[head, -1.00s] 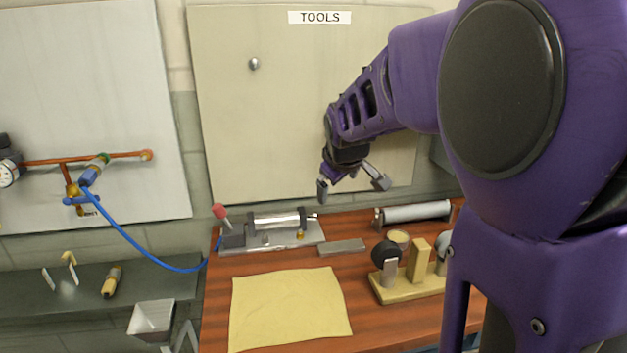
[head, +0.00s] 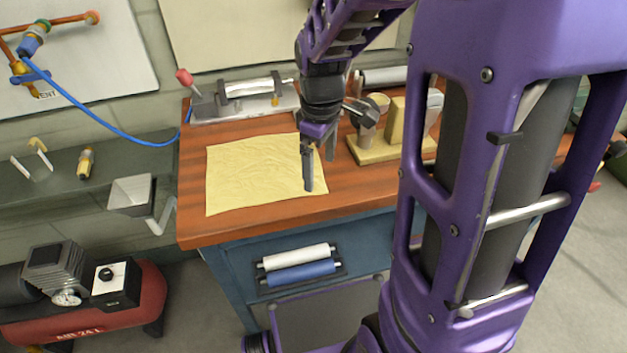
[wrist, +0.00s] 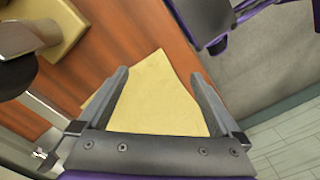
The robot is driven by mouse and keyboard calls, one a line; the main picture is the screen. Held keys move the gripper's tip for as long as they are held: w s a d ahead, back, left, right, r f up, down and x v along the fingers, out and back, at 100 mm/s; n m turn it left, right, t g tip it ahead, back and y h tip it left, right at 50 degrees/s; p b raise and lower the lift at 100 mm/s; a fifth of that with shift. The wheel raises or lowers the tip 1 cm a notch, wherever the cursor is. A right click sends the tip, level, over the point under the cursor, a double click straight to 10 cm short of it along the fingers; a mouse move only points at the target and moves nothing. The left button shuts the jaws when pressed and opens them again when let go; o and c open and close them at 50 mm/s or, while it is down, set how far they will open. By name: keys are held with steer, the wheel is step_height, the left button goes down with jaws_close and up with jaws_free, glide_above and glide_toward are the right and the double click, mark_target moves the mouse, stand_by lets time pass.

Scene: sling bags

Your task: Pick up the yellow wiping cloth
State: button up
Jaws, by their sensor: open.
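The yellow wiping cloth (head: 250,172) lies spread out flat, slightly wrinkled, on the wooden bench top. My gripper (head: 318,172) is over the cloth's right edge in the head view, pointing down, with its jaws apart and nothing between them. In the wrist view the cloth (wrist: 158,98) shows between the two open fingers of my gripper (wrist: 160,80). The near part of the cloth is hidden by the gripper body there. I cannot tell how far above the cloth the fingertips are.
A metal fixture with a red-knobbed lever (head: 240,98) stands at the bench's back left. A wooden block stand (head: 385,148) with dark round parts is right of the gripper. The bench's front edge (head: 250,228) lies just before the cloth. A metal roller (head: 383,76) lies behind.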

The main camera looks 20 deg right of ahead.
mark_target(320, 190)
steer(key=shift+f+b, duration=1.25)
steer(key=shift+f, duration=1.15)
steer(key=shift+c, duration=0.4)
jaws_close()
step_height(320, 190, up, 12)
steer(key=p, duration=0.9)
